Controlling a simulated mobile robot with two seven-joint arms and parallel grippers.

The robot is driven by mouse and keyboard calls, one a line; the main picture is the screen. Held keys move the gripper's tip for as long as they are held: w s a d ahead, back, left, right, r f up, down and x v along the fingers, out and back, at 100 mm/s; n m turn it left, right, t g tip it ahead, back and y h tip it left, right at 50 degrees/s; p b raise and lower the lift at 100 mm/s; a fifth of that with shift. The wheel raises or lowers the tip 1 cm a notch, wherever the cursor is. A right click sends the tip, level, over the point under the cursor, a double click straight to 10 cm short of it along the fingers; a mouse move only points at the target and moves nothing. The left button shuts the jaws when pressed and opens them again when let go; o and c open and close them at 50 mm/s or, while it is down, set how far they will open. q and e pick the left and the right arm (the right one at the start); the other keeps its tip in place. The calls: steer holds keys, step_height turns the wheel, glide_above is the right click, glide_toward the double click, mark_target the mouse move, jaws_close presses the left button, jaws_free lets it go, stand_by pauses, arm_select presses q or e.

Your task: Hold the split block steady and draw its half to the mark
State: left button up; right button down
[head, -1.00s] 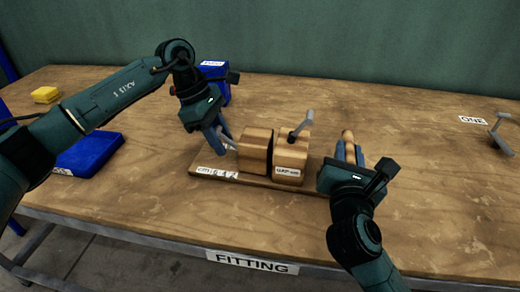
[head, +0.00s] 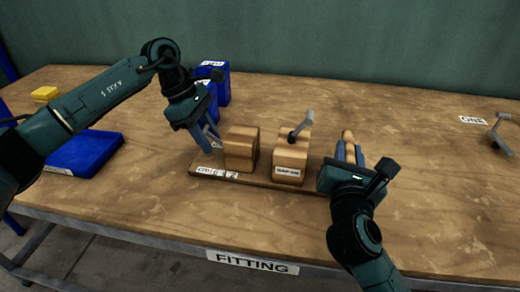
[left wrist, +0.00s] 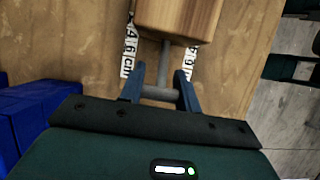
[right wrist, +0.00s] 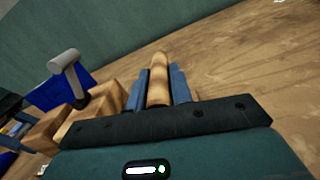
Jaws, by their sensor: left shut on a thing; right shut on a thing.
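The split block stands on a wooden base board (head: 262,184). Its left half (head: 240,150) sits clearly apart from the right half (head: 290,160), which has a label and a grey lever on top (head: 303,124). My left gripper (head: 208,138) is shut on the grey T-handle (left wrist: 160,94) at the left half's outer end. A printed cm scale (head: 205,170) runs along the board's left part; the left wrist view shows it partly covered by the left half. My right gripper (head: 349,156) is shut on a round wooden handle (right wrist: 158,80) at the board's right end.
Blue bins (head: 212,84) stand behind my left gripper. A grey metal piece (head: 501,133) and a "ONE" label (head: 472,119) are far right.

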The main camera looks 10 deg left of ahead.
arm_select(q)
steer(key=shift+a, duration=0.4)
arm_select(e)
steer(key=shift+d, duration=0.1)
arm_select(q)
steer(key=shift+w+a, duration=0.1)
steer(key=shift+a, duration=0.45)
steer(key=o, duration=1.2)
steer(key=shift+d, duration=0.1)
steer(key=shift+c, duration=0.2)
steer(key=v, duration=1.2)
